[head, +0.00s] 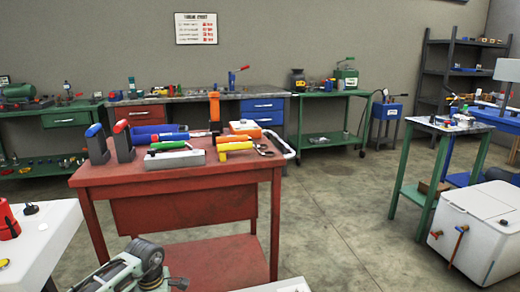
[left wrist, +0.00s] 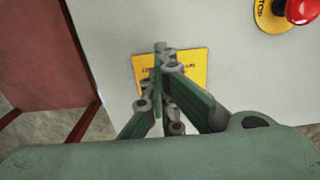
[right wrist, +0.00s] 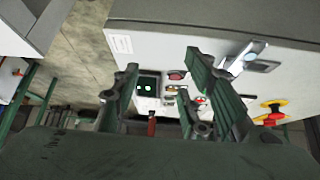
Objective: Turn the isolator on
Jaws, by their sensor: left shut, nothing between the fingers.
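A red handle on a yellow plate (right wrist: 273,113), which looks like the isolator, is on a grey panel at the right edge of the right wrist view. Its switch position is too small to tell. My right gripper (right wrist: 165,85) is open and empty, to the left of that handle, with lights and buttons showing beyond its fingers. My left gripper (left wrist: 161,52) is shut and empty in front of a pale panel (left wrist: 112,35). Its fingers partly cover a yellow label (left wrist: 196,66).
A red stop button (left wrist: 302,11) sits at the upper right of the left wrist view. A metal latch-like handle (right wrist: 243,60) sticks out in the right wrist view. In the head view, a red bench (head: 180,178) holds tools, with open floor (head: 335,225) to its right.

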